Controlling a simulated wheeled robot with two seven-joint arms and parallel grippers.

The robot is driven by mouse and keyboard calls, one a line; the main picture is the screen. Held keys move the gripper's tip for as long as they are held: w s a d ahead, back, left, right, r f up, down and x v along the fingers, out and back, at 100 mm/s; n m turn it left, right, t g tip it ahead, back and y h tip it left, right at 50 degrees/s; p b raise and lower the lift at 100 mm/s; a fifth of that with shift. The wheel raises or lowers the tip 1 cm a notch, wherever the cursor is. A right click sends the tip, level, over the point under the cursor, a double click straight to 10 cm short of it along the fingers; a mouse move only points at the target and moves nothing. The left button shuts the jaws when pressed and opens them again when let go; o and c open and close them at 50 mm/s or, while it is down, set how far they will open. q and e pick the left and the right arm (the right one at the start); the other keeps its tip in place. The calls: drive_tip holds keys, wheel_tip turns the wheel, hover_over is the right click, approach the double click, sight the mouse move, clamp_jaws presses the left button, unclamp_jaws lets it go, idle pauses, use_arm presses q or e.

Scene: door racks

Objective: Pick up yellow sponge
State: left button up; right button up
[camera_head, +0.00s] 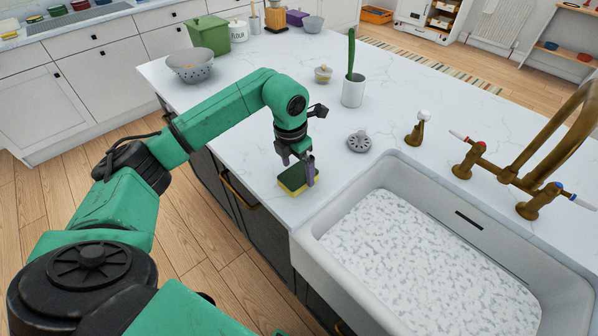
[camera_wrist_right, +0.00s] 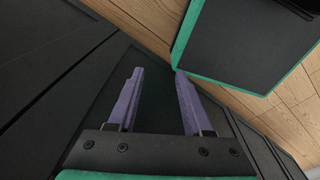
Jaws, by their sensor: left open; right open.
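The yellow sponge (camera_head: 291,187), with a dark green top layer, lies on the white marble counter just left of the sink. My left gripper (camera_head: 298,172) points down over the sponge. Its purple fingers are open and sit around or right beside the sponge; whether they touch it I cannot tell. My right gripper (camera_wrist_right: 155,90) shows in the right wrist view with its two purple fingers apart and nothing between them. It faces a dark cabinet panel, away from the sponge. The right gripper does not show in the head view.
The white sink (camera_head: 420,255) lies right of the sponge, with a brass faucet (camera_head: 545,140) behind. A grey drain strainer (camera_head: 359,141), a white cup (camera_head: 353,91) with a green brush, a small jar (camera_head: 323,74), a grey colander (camera_head: 190,66) and a green canister (camera_head: 209,35) stand on the counter.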

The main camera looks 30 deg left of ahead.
use_arm(q)
drive_tip(key=shift+f, duration=0.6)
drive_tip(key=shift+s+f, duration=0.1)
drive_tip(key=shift+f, duration=0.35)
use_arm(e)
drive_tip(key=shift+r, duration=0.5)
use_arm(q)
drive_tip(key=c, duration=1.1)
drive_tip(key=shift+c, duration=0.3)
